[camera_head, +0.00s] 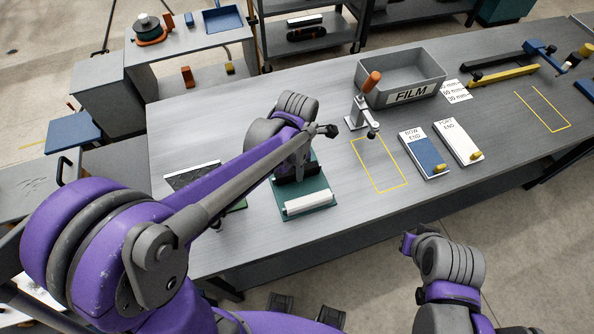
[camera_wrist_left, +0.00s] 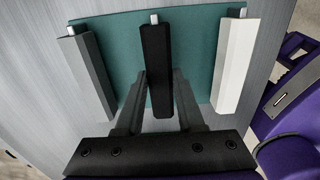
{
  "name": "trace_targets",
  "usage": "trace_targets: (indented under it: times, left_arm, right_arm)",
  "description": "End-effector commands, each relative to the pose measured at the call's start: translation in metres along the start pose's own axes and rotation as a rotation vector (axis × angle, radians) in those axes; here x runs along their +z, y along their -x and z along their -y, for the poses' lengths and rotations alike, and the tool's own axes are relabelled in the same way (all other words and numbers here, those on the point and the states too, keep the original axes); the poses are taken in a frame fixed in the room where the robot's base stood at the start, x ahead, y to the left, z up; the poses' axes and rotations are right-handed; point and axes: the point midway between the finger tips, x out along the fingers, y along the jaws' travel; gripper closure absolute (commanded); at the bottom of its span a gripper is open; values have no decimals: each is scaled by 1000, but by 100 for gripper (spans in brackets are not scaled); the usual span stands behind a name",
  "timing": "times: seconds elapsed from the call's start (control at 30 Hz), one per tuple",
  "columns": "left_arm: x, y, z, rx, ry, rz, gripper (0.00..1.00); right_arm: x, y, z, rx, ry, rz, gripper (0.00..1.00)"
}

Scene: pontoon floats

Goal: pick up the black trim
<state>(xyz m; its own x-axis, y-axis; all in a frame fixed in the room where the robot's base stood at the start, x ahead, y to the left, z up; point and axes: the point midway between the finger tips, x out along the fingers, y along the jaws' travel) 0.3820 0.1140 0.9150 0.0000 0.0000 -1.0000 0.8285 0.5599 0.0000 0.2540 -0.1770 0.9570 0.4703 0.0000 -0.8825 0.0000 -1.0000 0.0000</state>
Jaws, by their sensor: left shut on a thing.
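The black trim (camera_wrist_left: 156,62) is a dark bar with a light tip in the middle of a green board (camera_wrist_left: 198,45). In the left wrist view it lies between a grey trim (camera_wrist_left: 88,72) and a white trim (camera_wrist_left: 236,62). My left gripper (camera_wrist_left: 159,85) is shut on the black trim, one finger on each side. I cannot tell whether the trim touches the board. In the head view my left gripper (camera_head: 298,172) is over the green board (camera_head: 322,186), behind the white trim (camera_head: 308,203), and mostly hides the black trim.
To the right stand an orange-handled tool (camera_head: 361,108), a grey FILM bin (camera_head: 430,72), a blue BOW END block (camera_head: 424,156) and a white PORT END block (camera_head: 458,144). A yellow outline (camera_head: 379,165) marks empty bench. A dark framed panel (camera_head: 192,176) lies left of the board.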

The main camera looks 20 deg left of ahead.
Motion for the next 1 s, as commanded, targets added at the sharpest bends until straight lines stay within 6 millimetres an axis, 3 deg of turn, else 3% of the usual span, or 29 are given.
trace_targets:
  times: [0.1,0.57,1.0]
  left_arm:
    - [0,0,0,0,0,0,100]
    - [0,9,0,0,0,0,100]
    - [0,79,0,0,0,0,100]
  right_arm:
    - [0,0,0,0,0,0,100]
    - [-1,1,0,0,0,-1,100]
    - [-7,6,0,0,0,-6,100]
